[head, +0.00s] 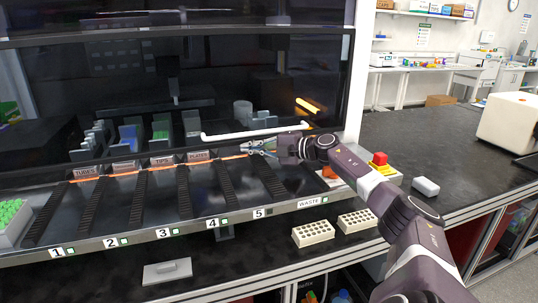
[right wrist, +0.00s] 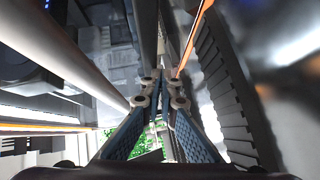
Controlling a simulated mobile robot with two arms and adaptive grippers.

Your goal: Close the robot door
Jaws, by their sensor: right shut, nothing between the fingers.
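The robot door (head: 230,75) is a dark glass panel across the front of the bench machine in the head view. A white horizontal handle bar (head: 255,132) runs along its lower part. Below the door the front is open, showing the numbered deck. My right gripper (head: 252,147) is shut and empty, just below the handle bar; whether it touches the bar cannot be told. In the right wrist view, its blue-padded fingers (right wrist: 160,78) meet at the tips, and a pale bar (right wrist: 72,55) passes on the left. My left gripper is out of view.
The deck has black rails (head: 185,192) and lanes numbered 1 to 5. Two white racks (head: 313,233) stand on the black bench in front. A red and yellow emergency button (head: 379,160) and a white mouse-like object (head: 425,186) lie right. The bench at right is mostly clear.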

